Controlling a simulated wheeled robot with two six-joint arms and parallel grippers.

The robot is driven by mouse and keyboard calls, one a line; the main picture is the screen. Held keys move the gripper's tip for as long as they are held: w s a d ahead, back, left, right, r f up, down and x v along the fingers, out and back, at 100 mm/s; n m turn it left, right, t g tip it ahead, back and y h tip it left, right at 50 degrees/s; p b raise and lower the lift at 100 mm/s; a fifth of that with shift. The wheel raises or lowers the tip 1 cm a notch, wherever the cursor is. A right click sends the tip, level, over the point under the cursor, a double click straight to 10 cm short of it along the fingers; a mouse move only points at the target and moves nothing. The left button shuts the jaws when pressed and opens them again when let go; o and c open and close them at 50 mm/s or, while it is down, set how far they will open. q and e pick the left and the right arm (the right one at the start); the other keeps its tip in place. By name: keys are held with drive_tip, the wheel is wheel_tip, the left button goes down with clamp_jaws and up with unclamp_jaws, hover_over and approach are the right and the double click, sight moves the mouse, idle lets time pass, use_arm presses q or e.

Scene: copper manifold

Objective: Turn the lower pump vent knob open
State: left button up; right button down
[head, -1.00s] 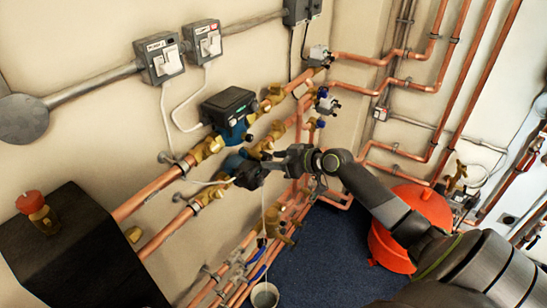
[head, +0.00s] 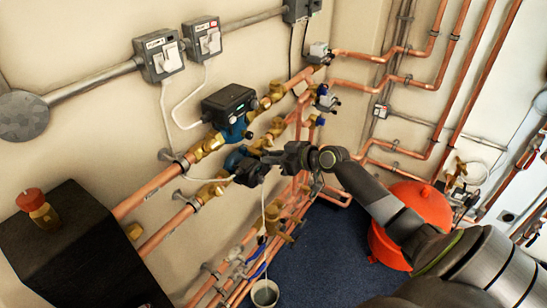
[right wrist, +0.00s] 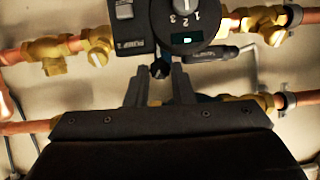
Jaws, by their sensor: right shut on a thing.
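The upper pump (head: 229,103), with a dark box and blue body, sits on the upper copper pipe. The lower pump (head: 236,158), also blue, sits on the pipe below and is mostly covered by my right gripper (head: 252,172). In the right wrist view, my right gripper (right wrist: 160,76) has its two fingers closed on a small dark knob (right wrist: 160,69), just below a pump head (right wrist: 188,20) with a numbered dial and a green display. The knob is largely hidden between the fingers, so its turn angle cannot be read. My left gripper is not in view.
Brass valves (head: 209,146) and copper pipes (head: 150,188) run close around the gripper. A white bucket (head: 265,293) stands below, with a thin hose hanging above it. A black box (head: 75,250) is at the lower left and an orange vessel (head: 422,208) at the right.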

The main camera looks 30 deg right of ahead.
drive_tip(key=shift+w+d+f+m+g+y+b, duration=0.15)
drive_tip(key=shift+m+y+b, duration=0.6)
drive_tip(key=shift+m+b, duration=0.7)
drive_tip(key=shift+s+d+f+m+g+y+b, duration=0.1)
drive_tip(key=shift+m+y+b, duration=0.85)
drive_tip(key=shift+b, duration=0.85)
drive_tip(key=shift+w+d+f+m+g+y+b, duration=0.15)
drive_tip(key=shift+m+y+b, duration=0.45)
drive_tip(key=shift+m+b, duration=0.95)
drive_tip(key=shift+r, duration=0.1)
drive_tip(key=c, duration=1.3)
unclamp_jaws()
drive_tip(key=shift+o, duration=0.2)
